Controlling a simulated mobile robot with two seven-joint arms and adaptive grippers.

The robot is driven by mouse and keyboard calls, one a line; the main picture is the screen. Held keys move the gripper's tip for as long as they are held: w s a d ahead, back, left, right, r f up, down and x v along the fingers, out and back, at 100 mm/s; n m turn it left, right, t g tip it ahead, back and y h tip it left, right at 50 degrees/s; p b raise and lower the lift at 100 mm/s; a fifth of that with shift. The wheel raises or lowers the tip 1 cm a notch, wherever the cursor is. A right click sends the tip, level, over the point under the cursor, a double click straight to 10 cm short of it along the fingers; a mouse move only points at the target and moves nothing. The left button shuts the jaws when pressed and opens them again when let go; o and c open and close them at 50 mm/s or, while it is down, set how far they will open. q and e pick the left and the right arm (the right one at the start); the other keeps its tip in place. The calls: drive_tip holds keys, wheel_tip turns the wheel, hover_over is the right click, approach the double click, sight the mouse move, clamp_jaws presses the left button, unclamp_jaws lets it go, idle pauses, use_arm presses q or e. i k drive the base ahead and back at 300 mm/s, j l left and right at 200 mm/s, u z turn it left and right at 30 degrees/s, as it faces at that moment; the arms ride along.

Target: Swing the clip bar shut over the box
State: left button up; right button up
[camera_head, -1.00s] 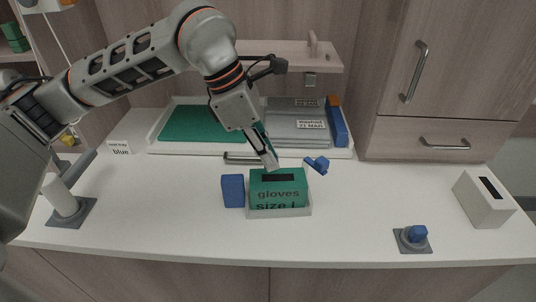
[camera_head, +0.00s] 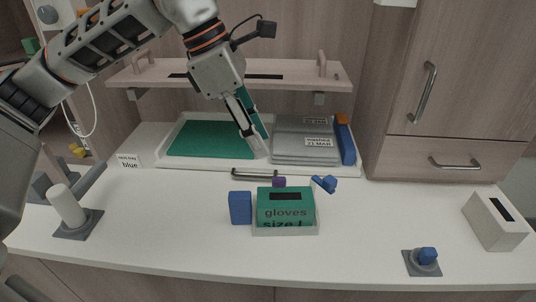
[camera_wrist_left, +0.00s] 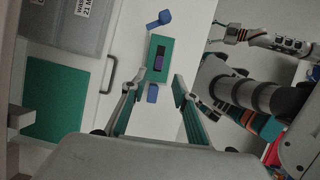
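The green glove box (camera_head: 285,207) sits in a low white holder (camera_head: 287,231) on the counter, and shows from above in the left wrist view (camera_wrist_left: 164,44). A blue bar-like piece (camera_head: 324,184) with a knobbed end lies at the box's back right; I cannot tell surely whether it is the clip bar. A blue block (camera_head: 240,208) stands left of the box, and a small purple piece (camera_head: 278,181) shows at its back edge. My left gripper (camera_head: 251,137) is open and empty, above and behind the box. My right gripper (camera_wrist_left: 222,33) seems partly visible; its fingers are unclear.
Behind are a tray with a green sheet (camera_head: 210,139) and grey packs (camera_head: 305,146), and a raised shelf (camera_head: 230,76). A white cylinder (camera_head: 67,205) stands left, a blue knob (camera_head: 427,255) and a white box (camera_head: 494,221) right. The front counter is mostly clear.

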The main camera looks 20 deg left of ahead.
sight(329, 183)
drive_tip(key=k, duration=1)
